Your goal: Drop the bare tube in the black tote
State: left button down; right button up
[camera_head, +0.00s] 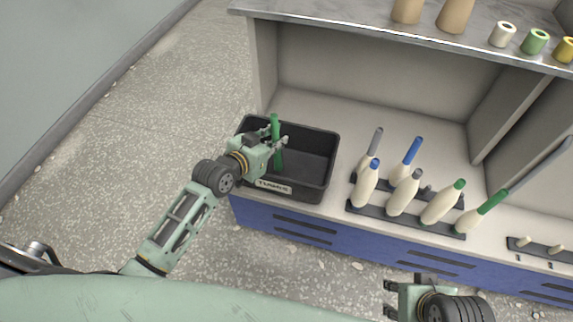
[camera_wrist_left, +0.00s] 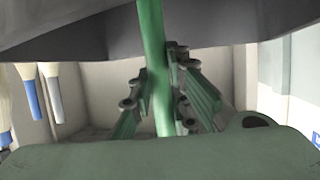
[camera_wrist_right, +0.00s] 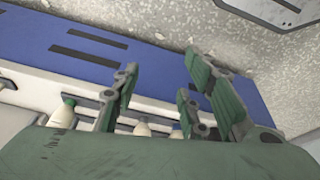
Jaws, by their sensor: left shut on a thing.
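The bare tube (camera_head: 275,128) is a plain green tube held upright in my left gripper (camera_head: 280,142). The left fingers are shut on it. The tube also shows in the left wrist view (camera_wrist_left: 155,70), running between the fingers. The black tote (camera_head: 322,165) stands on the bench at the left end of the bay, with a white label on its front. My left gripper and the tube are over the tote's left part; how far the tube's lower end sits inside is hard to tell. My right gripper (camera_head: 389,299) is open and empty in front of the bench; its spread fingers show in the right wrist view (camera_wrist_right: 160,85).
Several white bobbins on blue, grey and green tubes stand on dark peg racks (camera_head: 408,222) right of the tote. A further rack (camera_head: 540,250) with short pegs lies at the right. The upper shelf (camera_head: 330,22) carries tan cones and small spools.

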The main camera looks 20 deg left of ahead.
pick_arm(q)
jog(key=shift+f+b, duration=0.3)
jog(key=shift+f, duration=0.4)
pick_arm(e)
jog(key=shift+s, duration=0.25)
jog(key=shift+d+r, duration=0.1)
pick_arm(q)
jog(key=c, duration=1.6)
grip_release()
jog(key=v, duration=1.2)
